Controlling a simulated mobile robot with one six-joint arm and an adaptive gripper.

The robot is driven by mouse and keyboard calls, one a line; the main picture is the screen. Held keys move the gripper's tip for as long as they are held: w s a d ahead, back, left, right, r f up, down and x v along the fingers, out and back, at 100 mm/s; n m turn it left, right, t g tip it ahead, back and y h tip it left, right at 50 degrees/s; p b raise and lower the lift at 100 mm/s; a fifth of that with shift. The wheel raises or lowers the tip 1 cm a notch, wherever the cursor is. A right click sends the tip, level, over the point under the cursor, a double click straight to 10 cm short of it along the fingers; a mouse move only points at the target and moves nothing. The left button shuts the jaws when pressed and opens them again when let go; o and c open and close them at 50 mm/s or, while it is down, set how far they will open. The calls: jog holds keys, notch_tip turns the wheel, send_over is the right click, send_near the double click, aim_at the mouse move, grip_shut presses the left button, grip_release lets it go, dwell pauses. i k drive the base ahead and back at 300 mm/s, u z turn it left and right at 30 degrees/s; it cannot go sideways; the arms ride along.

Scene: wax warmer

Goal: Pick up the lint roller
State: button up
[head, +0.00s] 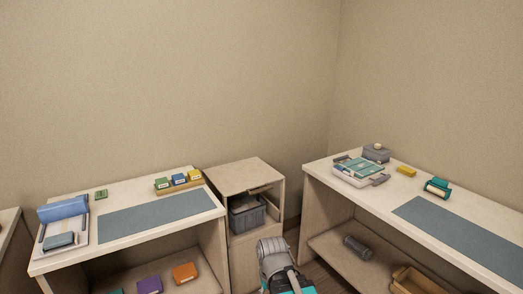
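I cannot pick out the lint roller for certain at this size. A blue roll-shaped thing (63,208) lies at the back of a white tray on the left table. A dark grey cylinder (357,247) lies on the lower shelf of the right table. A teal thing with a pale label (437,187) sits on the right tabletop. Part of my own arm, grey and teal, shows at the bottom middle, in front of the small cabinet. My gripper's fingers are not visible.
The left table (125,192) holds a grey-blue mat (157,216) and small coloured boxes (178,180). A cabinet (245,175) with a grey bin (247,215) stands between the tables. The right table (385,207) holds stacked trays (360,172), a grey box (376,153) and a yellow block (406,171).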

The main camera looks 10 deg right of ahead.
aim_at(437, 186)
jog(key=z, duration=0.25)
jog(key=i, duration=0.6)
jog(key=z, duration=0.85)
jog(key=i, duration=0.5)
jog(key=z, duration=0.85)
jog(key=i, duration=0.85)
jog(key=z, duration=0.3)
jog(key=k, duration=0.9)
jog(key=z, duration=0.15)
